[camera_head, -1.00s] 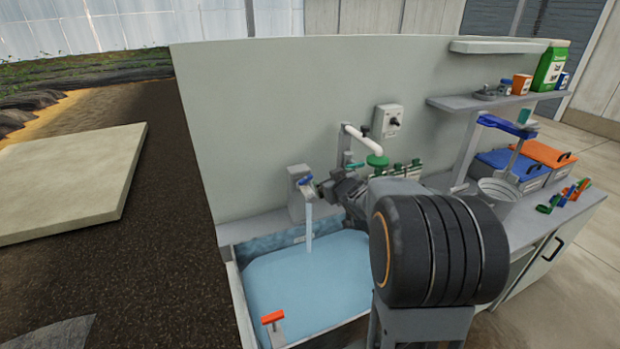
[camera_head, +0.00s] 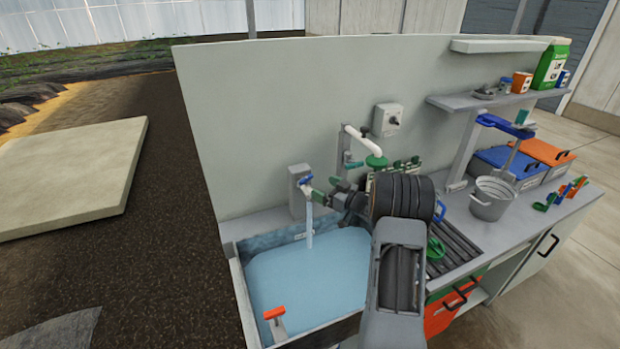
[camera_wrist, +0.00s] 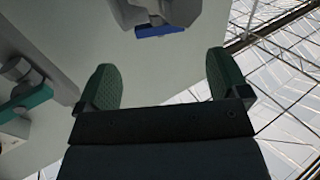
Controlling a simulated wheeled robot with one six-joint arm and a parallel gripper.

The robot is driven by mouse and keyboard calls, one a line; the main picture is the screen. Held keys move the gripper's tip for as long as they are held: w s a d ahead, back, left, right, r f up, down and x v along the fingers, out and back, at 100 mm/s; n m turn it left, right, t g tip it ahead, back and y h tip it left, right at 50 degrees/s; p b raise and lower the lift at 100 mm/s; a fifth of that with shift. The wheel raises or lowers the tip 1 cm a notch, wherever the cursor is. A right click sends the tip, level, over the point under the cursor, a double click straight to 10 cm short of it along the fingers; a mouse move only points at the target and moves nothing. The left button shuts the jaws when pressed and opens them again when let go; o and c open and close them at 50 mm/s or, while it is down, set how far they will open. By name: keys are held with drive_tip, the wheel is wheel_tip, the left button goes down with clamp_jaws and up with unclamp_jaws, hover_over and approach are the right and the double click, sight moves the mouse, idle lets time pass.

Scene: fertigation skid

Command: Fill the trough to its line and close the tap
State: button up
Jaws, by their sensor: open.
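The trough (camera_head: 237,290) holds pale blue water (camera_head: 305,275); a small light mark on its back wall sits near the water surface, too small to read. The grey tap (camera_head: 299,190) stands at the trough's back, its blue lever (camera_head: 305,180) on top. A stream of water (camera_head: 310,228) runs from it into the trough. My gripper (camera_head: 327,190) is just right of the tap, close to the lever. In the wrist view my gripper (camera_wrist: 160,82) is open and empty, with the blue lever (camera_wrist: 160,31) beyond the fingertips, not between them.
An orange-topped piece (camera_head: 274,313) stands at the trough's front left. A white pipe with a green end (camera_head: 376,160) and a grey control box (camera_head: 388,120) are on the panel behind my arm. A metal bucket (camera_head: 491,199) and grille (camera_head: 455,245) are on the right counter.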

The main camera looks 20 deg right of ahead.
sight(308, 180)
drive_tip(key=shift+p+x, duration=0.9)
drive_tip(key=shift+x, duration=2.6)
drive_tip(key=shift+c, duration=0.2)
drive_tip(key=c, duration=0.9)
